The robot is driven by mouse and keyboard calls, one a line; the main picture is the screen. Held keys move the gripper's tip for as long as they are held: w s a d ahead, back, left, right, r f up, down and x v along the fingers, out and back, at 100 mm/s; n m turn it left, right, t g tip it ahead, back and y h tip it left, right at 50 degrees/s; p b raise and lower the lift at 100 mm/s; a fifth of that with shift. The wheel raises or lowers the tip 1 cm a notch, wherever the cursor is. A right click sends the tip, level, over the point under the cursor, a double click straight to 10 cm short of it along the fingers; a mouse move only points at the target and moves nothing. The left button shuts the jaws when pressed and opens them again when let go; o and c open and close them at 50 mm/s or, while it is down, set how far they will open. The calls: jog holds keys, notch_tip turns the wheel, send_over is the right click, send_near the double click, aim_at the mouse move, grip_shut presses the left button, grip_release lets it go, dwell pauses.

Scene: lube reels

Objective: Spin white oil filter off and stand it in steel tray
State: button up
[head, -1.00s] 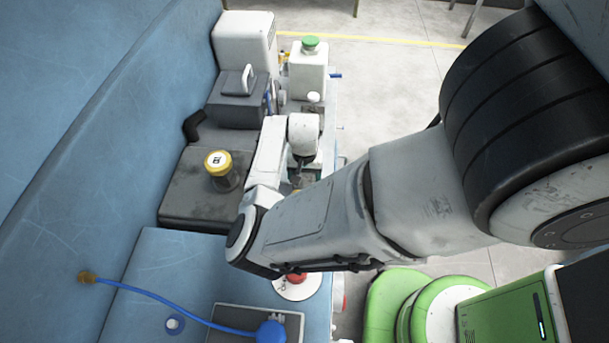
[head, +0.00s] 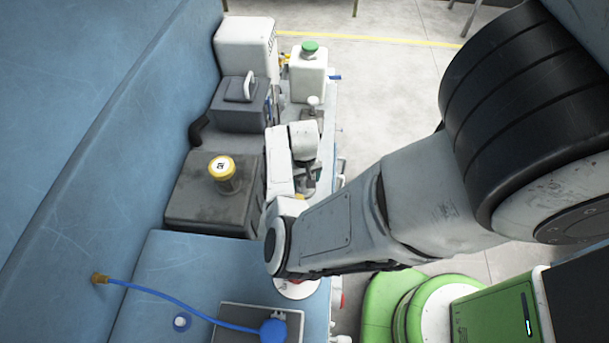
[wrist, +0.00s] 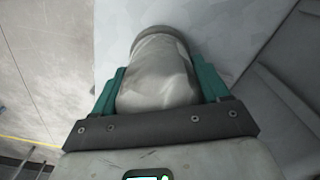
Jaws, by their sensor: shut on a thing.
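The white oil filter (wrist: 158,82) is a pale, smudged cylinder with a darker rim at its far end. My gripper (wrist: 160,70) is shut on it, with a teal finger on each side. Behind the filter is a pale surface; I cannot tell whether the two touch. In the head view my gripper (head: 304,182) is over the right edge of the bench, mostly behind my wrist, and the filter is hidden there. A shallow grey tray (head: 228,311) at the bottom may be the steel tray; a blue fitting lies over it.
Behind are a grey handled box (head: 239,106), a white container (head: 246,45) and a green-capped white container (head: 309,75). A blue hose (head: 180,300) crosses the blue bench (head: 160,262).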

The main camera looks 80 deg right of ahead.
jog(key=shift+w, duration=0.1)
jog(key=shift+r+n+p, duration=0.15)
jog(key=shift+n+p, duration=0.4)
jog(key=shift+n, duration=0.05)
jog(key=shift+n+p, duration=0.35)
jog(key=shift+n, duration=0.45)
jog(key=shift+f+n, duration=0.2)
jog(key=shift+n, duration=1)
jog(key=shift+n+b, duration=0.3)
jog(key=shift+n, duration=0.7)
jog(key=n, duration=0.3)
jog(key=shift+a+f, duration=0.1)
